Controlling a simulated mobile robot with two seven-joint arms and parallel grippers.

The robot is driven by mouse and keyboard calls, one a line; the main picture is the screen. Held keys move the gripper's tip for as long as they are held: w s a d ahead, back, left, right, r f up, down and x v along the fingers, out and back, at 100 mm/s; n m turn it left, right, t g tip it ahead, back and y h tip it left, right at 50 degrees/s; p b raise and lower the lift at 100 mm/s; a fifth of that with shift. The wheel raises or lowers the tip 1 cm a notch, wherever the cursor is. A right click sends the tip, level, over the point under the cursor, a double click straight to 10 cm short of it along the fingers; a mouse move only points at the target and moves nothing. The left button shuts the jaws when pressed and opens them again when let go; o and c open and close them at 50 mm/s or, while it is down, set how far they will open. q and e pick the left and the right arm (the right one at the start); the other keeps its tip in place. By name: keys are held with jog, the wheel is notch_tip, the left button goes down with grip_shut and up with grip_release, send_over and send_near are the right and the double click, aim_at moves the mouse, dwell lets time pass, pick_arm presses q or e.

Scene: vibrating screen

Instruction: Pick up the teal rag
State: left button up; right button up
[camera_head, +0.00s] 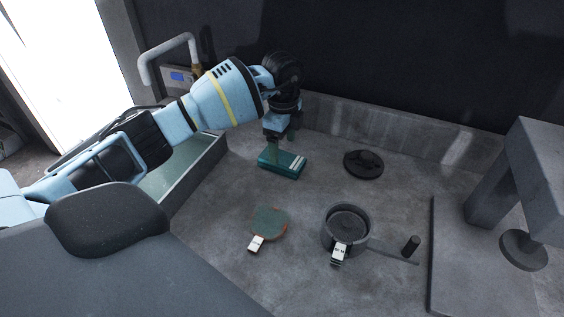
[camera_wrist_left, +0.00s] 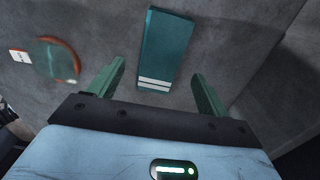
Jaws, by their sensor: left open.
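The teal rag (camera_head: 276,166) lies folded on the grey worktop, with white stripes near one end. My left gripper (camera_head: 282,146) is just above it, pointing down, and partly covers it in the head view. In the left wrist view the rag (camera_wrist_left: 167,45) lies ahead of and between the two green fingers of the open left gripper (camera_wrist_left: 154,88). The striped end is nearest the gripper. Nothing is held between the fingers. My right gripper is not in view.
A round disc with a white tag (camera_head: 269,223) and a grey round pan (camera_head: 345,228) lie nearer the front. A dark lid (camera_head: 363,164) sits right of the rag. A low back wall (camera_head: 400,132) and a shallow tray (camera_head: 187,172) bound the area. A grey stand (camera_head: 520,180) is at right.

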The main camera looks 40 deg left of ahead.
aim_at(281, 158)
pick_arm(q)
jog(key=shift+a+f, duration=0.15)
jog(key=shift+f, duration=2.4)
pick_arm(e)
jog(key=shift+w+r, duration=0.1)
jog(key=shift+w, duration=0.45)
pick_arm(q)
jog(key=c, duration=1.1)
jog(key=shift+o, duration=0.2)
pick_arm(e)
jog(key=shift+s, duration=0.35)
pick_arm(q)
jog(key=shift+r, duration=0.1)
notch_tip(281, 158, up, 10)
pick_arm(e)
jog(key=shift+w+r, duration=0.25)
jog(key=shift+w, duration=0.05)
